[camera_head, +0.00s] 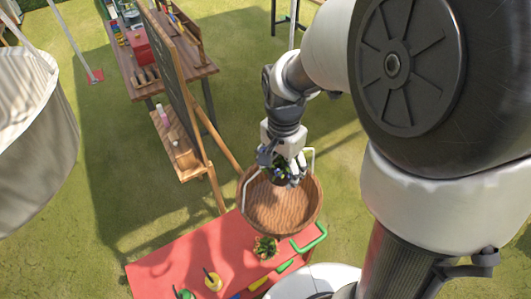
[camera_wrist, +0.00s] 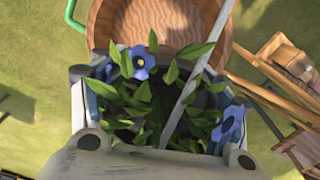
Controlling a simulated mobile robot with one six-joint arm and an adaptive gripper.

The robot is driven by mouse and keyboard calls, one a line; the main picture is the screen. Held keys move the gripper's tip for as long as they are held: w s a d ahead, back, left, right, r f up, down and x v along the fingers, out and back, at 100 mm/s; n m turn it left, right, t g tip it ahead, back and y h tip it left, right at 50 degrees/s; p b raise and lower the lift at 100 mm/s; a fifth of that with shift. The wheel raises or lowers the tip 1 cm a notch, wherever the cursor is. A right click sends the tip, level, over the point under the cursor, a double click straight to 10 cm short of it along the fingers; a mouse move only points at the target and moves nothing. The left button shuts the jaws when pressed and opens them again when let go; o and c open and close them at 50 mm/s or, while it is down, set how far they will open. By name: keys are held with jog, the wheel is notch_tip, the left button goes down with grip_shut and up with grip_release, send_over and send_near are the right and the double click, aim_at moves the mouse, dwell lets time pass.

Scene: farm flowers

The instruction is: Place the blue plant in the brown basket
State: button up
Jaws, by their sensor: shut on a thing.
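My gripper (camera_head: 284,172) is shut on the blue plant and holds it at the far rim of the brown basket (camera_head: 272,214). In the wrist view the blue plant (camera_wrist: 141,93) shows green leaves and blue flowers between the fingers. In the head view the plant (camera_head: 283,170) is small and partly hidden by my gripper. The brown basket is round, wooden and looks empty inside; its bowl also shows at the top of the wrist view (camera_wrist: 165,22). The basket's pale handle crosses the plant in the wrist view.
A wooden easel with a blackboard (camera_head: 170,75) stands left of the basket. A wooden table (camera_head: 160,70) stands behind it.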

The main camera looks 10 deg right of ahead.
notch_tip(320, 180, down, 18)
jog(key=shift+r+b, duration=0.15)
jog(key=shift+b, duration=1.05)
jog(key=shift+f, duration=0.2)
jog(key=o, duration=1.3)
notch_tip(320, 180, up, 13)
jog(key=p, duration=0.2)
notch_tip(320, 180, up, 10)
jog(key=n+t, duration=0.2)
jog(key=n, duration=0.2)
send_over(277, 209)
jog(key=s, duration=0.5)
jog(key=s+r+n+t, duration=0.1)
jog(key=s+r+n, duration=0.1)
jog(key=s, duration=0.1)
jog(key=s+r+n, duration=0.2)
jog(key=s, duration=0.1)
jog(key=s+r+n+t, duration=0.1)
jog(key=s+r+n, duration=0.1)
jog(key=s+r, duration=0.1)
jog(key=shift+s+d+n+t, duration=0.2)
jog(key=shift+s+n+t, duration=0.1)
jog(key=shift+s+n, duration=0.1)
